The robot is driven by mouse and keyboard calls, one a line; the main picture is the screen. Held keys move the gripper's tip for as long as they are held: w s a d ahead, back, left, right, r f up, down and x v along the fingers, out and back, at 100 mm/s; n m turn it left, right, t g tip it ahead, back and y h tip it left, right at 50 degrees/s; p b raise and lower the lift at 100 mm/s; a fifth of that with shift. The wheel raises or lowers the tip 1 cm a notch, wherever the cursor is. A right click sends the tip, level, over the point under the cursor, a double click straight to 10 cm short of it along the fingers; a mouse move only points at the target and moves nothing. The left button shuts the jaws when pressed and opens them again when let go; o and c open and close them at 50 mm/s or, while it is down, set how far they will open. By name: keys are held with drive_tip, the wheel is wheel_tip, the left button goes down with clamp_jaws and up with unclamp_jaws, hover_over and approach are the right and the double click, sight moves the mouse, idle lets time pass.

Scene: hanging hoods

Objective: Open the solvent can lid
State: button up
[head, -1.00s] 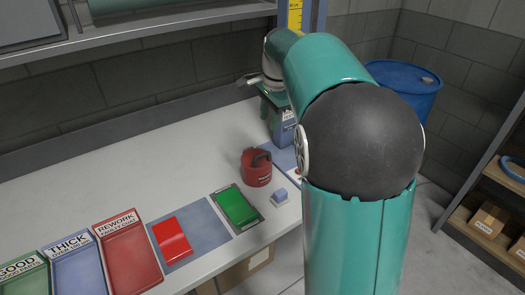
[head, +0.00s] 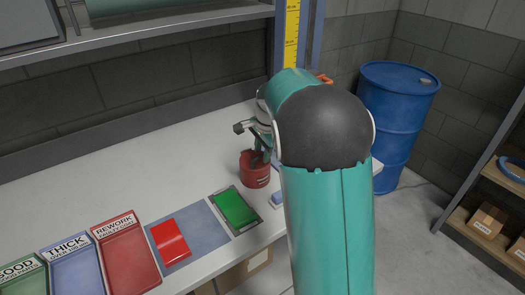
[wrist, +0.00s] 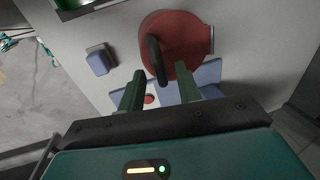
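The red solvent can (head: 255,172) stands on the white bench in the head view, its top partly hidden by my gripper. In the wrist view the red can (wrist: 187,42) lies ahead of my fingers, with its black curved lever (wrist: 154,60) toward me. My gripper (wrist: 159,70) is open, its two green fingers apart with the lever's end near the gap between them. I see nothing held. I cannot tell whether the fingers touch the lever. The lid looks down on the can, though its edge is unclear.
A small blue-grey block (wrist: 100,59) sits beside the can. A red button (wrist: 149,99) on a blue pad lies below the fingers. A green plate (head: 235,207), a red plate (head: 171,240) and labelled trays (head: 127,254) lie leftward. A blue drum (head: 392,120) stands right.

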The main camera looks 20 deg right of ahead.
clamp_jaws()
drive_tip(key=shift+w+a, duration=0.1)
